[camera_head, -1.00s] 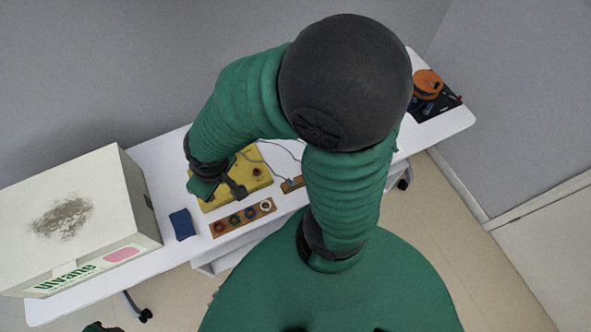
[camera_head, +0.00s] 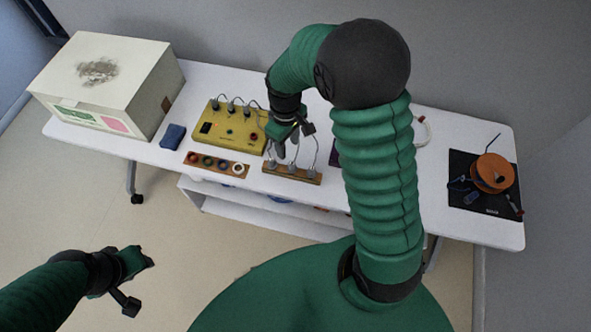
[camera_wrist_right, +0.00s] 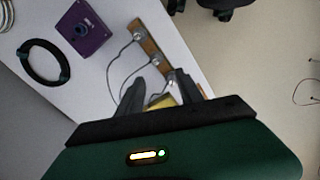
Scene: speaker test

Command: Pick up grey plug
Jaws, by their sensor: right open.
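Grey plugs stand on a wooden strip (camera_head: 268,169) at the table's front edge, with thin cables rising from them. In the right wrist view the strip (camera_wrist_right: 146,45) runs towards my fingers, with a grey plug (camera_wrist_right: 156,62) at its middle. My right gripper (camera_head: 285,150) is open above and behind the left part of the strip. In the wrist view its fingers (camera_wrist_right: 163,88) are apart, near the strip's near end; whether they touch a plug I cannot tell. My left gripper (camera_head: 143,264) is low at the left, away from the table; its jaw opening is unclear.
A yellow box (camera_head: 222,133) with several plugs and cables stands behind. A wooden strip with coloured rings (camera_head: 216,165), a blue block (camera_head: 173,136) and a big white box (camera_head: 105,85) are left. An orange reel (camera_head: 492,173) lies right. A purple box (camera_wrist_right: 84,28) is near.

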